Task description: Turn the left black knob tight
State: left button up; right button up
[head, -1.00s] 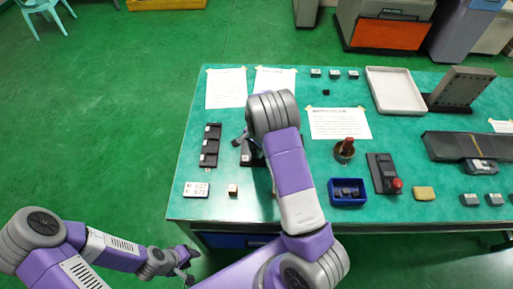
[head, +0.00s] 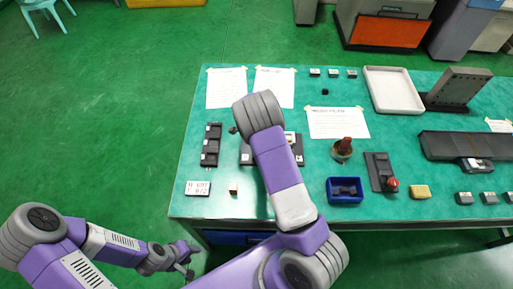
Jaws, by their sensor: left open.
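A black fixture (head: 246,154) lies on the green table, largely hidden behind my right arm. A small dark part (head: 234,129) shows at its upper left, beside my right arm's grey joint. I cannot tell whether this is the left black knob. My right gripper is hidden behind my own arm, so its hold on anything does not show. My left gripper (head: 189,262) is open and empty, low in front of the table's near left edge, well away from the fixture.
A black slotted rack (head: 212,146) and a number card (head: 197,188) lie left of the fixture. A blue bin (head: 346,198) with dark parts and a black device with a red knob (head: 391,184) are to the right. Several papers lie behind.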

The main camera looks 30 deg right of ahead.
dwell(0.5)
jog(key=o, duration=1)
jog(key=shift+o, duration=0.2)
jog(key=shift+r+p, duration=0.35)
jog(key=shift+r, duration=3.45)
